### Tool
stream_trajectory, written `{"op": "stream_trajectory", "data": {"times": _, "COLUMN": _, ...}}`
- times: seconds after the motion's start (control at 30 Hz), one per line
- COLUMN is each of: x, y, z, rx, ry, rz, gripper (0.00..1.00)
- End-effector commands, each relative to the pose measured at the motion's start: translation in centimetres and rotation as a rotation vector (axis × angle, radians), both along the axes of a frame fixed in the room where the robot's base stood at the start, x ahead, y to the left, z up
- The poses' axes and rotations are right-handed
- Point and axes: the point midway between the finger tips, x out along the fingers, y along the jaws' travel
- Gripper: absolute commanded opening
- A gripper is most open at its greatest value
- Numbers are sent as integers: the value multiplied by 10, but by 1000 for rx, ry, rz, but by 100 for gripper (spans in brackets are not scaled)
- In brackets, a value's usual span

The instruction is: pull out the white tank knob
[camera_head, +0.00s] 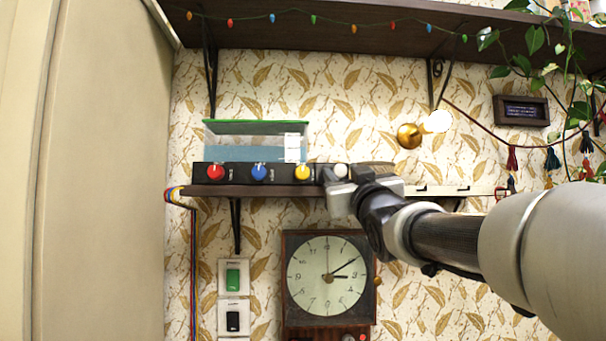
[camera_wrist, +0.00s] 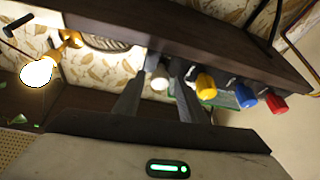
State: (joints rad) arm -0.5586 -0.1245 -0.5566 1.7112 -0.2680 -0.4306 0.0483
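The white tank knob (camera_head: 340,171) is the rightmost in the row of knobs on the black strip (camera_head: 275,173) below the clear tank (camera_head: 255,143). My gripper (camera_head: 335,187) is close to the white knob, at its lower right in the head view. In the wrist view, my two dark fingers (camera_wrist: 160,72) stand apart, and the pale white knob (camera_wrist: 160,81) shows in the gap between them. My gripper is open. I cannot tell whether either finger touches the knob.
The yellow knob (camera_head: 303,173) is just left of the white one, with the blue knob (camera_head: 259,172) and red knob (camera_head: 216,172) beyond. The shelf (camera_head: 250,191) runs beneath them. A clock (camera_head: 328,275) hangs below. A lit bulb (camera_head: 438,121) is at the right.

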Motion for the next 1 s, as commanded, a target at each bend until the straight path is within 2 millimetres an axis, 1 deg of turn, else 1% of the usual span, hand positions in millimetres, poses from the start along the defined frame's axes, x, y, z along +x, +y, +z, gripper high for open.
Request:
{"op": "stream_trajectory", "data": {"times": 0.03, "x": 0, "y": 0, "z": 0, "rx": 0, "ry": 0, "rz": 0, "gripper": 28}}
{"op": "stream_trajectory", "data": {"times": 0.2, "x": 0, "y": 0, "z": 0, "rx": 0, "ry": 0, "rz": 0, "gripper": 0}}
{"op": "stream_trajectory", "data": {"times": 0.43, "x": -4, "y": 0, "z": -2, "rx": 2, "ry": -1, "rz": 1, "gripper": 0}}
{"op": "stream_trajectory", "data": {"times": 0.57, "x": -17, "y": -1, "z": -4, "rx": 3, "ry": -4, "rz": 1, "gripper": 0}}
{"op": "stream_trajectory", "data": {"times": 0.6, "x": -22, "y": -1, "z": -4, "rx": 3, "ry": -5, "rz": 1, "gripper": 0}}
{"op": "stream_trajectory", "data": {"times": 0.7, "x": -29, "y": 0, "z": -1, "rx": 2, "ry": -4, "rz": 2, "gripper": 0}}
{"op": "stream_trajectory", "data": {"times": 0.93, "x": -29, "y": 1, "z": 0, "rx": 0, "ry": -1, "rz": 2, "gripper": 0}}
{"op": "stream_trajectory", "data": {"times": 0.97, "x": -29, "y": 1, "z": 0, "rx": 0, "ry": 0, "rz": 2, "gripper": 26}}
{"op": "stream_trajectory", "data": {"times": 1.0, "x": -29, "y": 1, "z": 0, "rx": 0, "ry": 0, "rz": 2, "gripper": 33}}
